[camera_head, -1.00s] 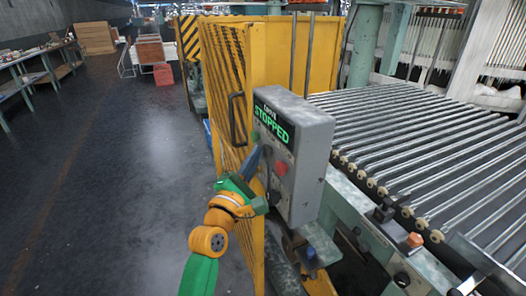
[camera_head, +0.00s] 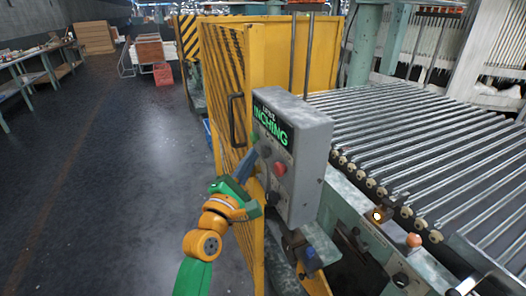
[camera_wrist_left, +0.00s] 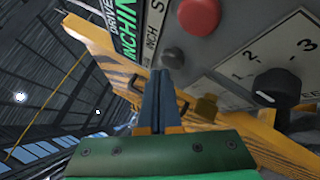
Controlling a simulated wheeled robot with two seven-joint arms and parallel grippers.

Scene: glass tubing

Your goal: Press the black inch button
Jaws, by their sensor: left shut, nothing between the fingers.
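The black inch button (camera_wrist_left: 172,58) is a dark round cap beside the INCH label in the left wrist view, partly hidden by my fingertips. In the head view it sits on the grey control box (camera_head: 311,130), near the red button (camera_head: 280,169). The display (camera_head: 270,127) reads INCHING in green. My left gripper (camera_head: 252,153) is shut and empty, its fingertips at the box face. In the left wrist view its tips (camera_wrist_left: 163,72) overlap the black button; contact looks likely, but I cannot tell how far the button is pressed. My right gripper is not in view.
A black selector knob (camera_wrist_left: 275,85) is on the same panel. A yellow mesh guard (camera_head: 229,90) stands behind my left gripper. A roller conveyor (camera_head: 420,145) fills the right, with a glowing lamp (camera_head: 377,216) on its side. The floor at left (camera_head: 130,170) is clear.

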